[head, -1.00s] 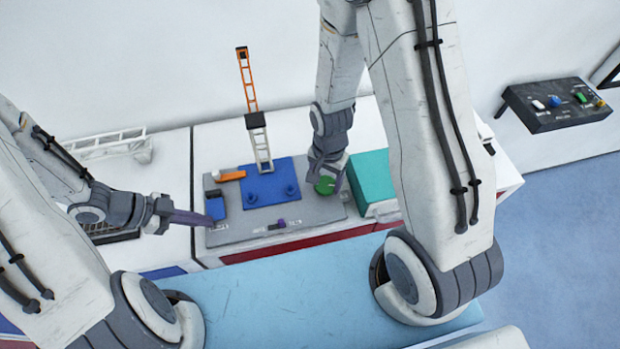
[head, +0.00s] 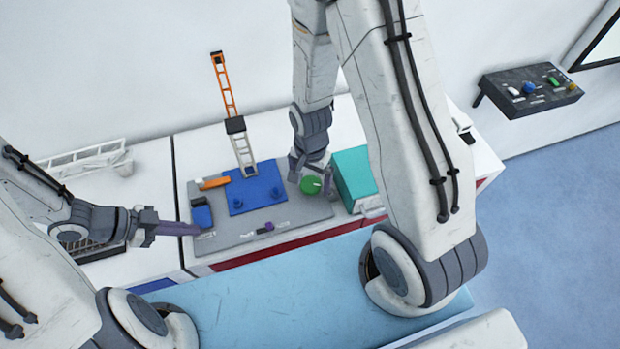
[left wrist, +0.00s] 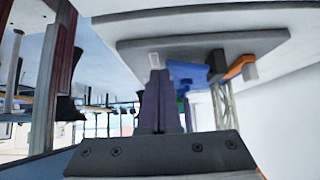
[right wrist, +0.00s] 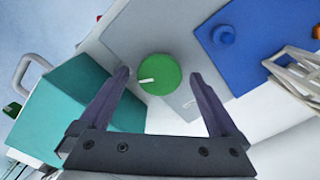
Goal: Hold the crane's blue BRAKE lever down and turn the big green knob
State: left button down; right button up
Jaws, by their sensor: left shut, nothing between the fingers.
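The blue BRAKE lever (head: 202,216) is at the left end of the grey panel (head: 285,215). My left gripper (head: 197,229) is shut and empty, its tips at the lever's near edge. In the left wrist view, the shut fingers (left wrist: 160,75) overlap the panel edge with blue (left wrist: 185,70) just beyond; I cannot tell whether they touch it. The green knob (head: 311,185), with a white pointer mark, is near the panel's right end. My right gripper (head: 310,176) is open above it. In the right wrist view, the knob (right wrist: 160,74) shows between the fingertips (right wrist: 160,78), with gaps either side.
A teal box (head: 355,176) stands close to the right of the knob. A blue base (head: 256,194) carries the crane mast (head: 240,145) and its orange boom. An orange lever (head: 213,183) and a purple switch (head: 266,227) are also on the panel. A dark control box (head: 528,88) is far right.

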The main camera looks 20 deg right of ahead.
aim_at(305, 184)
notch_tip(305, 184, up, 12)
dwell(0.6)
pick_arm(q)
jog(key=shift+r, duration=0.85)
jog(key=shift+r, duration=0.2)
jog(key=d+r+b+v, duration=0.1)
jog(key=b+v, duration=0.1)
jog(key=v, duration=1)
jog(key=shift+r, duration=0.55)
pick_arm(e)
jog(key=shift+w+a+f, duration=0.1)
jog(key=shift+a+f, duration=0.2)
jog(key=shift+f, duration=0.2)
jog(key=shift+a+f, duration=0.3)
jog(key=shift+f, duration=0.2)
